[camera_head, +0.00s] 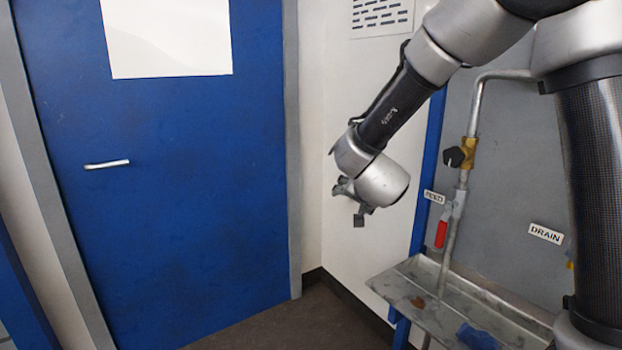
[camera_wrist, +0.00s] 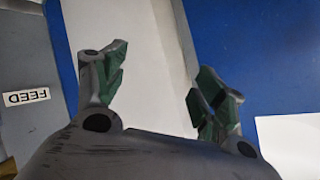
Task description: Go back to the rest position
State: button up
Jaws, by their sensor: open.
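My gripper (camera_wrist: 160,85) is open and empty in the wrist view, with its two green-padded fingers spread apart. Behind the fingers are a white wall and a blue surface. In the head view my gripper (camera_head: 358,213) hangs at the end of my arm, in front of the white wall, between the blue door and the pipework. Its fingers are partly hidden behind my wrist there.
A blue door (camera_head: 180,190) with a handle stands at left. At right, a pipe (camera_head: 474,125) carries a dark-knobbed valve (camera_head: 460,155) and a red-handled valve (camera_head: 441,233). A metal tray (camera_head: 400,275) juts out below, holding a blue cloth (camera_head: 477,337). A DRAIN label (camera_head: 545,234) is on the grey panel.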

jog(key=s+d+r+n+g+y, duration=0.1)
jog(key=s+d+n+g, duration=0.3)
jog(key=s, duration=0.6)
jog(key=s+d+n+g+y, duration=0.2)
jog(key=s+d+n+g, duration=0.15)
jog(key=s, duration=0.65)
jog(key=s+d+r+m+h, duration=0.1)
jog(key=s+d+r+h, duration=0.1)
jog(key=s+d, duration=0.5)
jog(key=s+d+r+h, duration=0.2)
jog(key=s+d+r, duration=0.2)
jog(key=s+d, duration=0.3)
jog(key=d, duration=0.3)
jog(key=shift+r+m, duration=0.35)
jog(key=shift+a, duration=0.1)
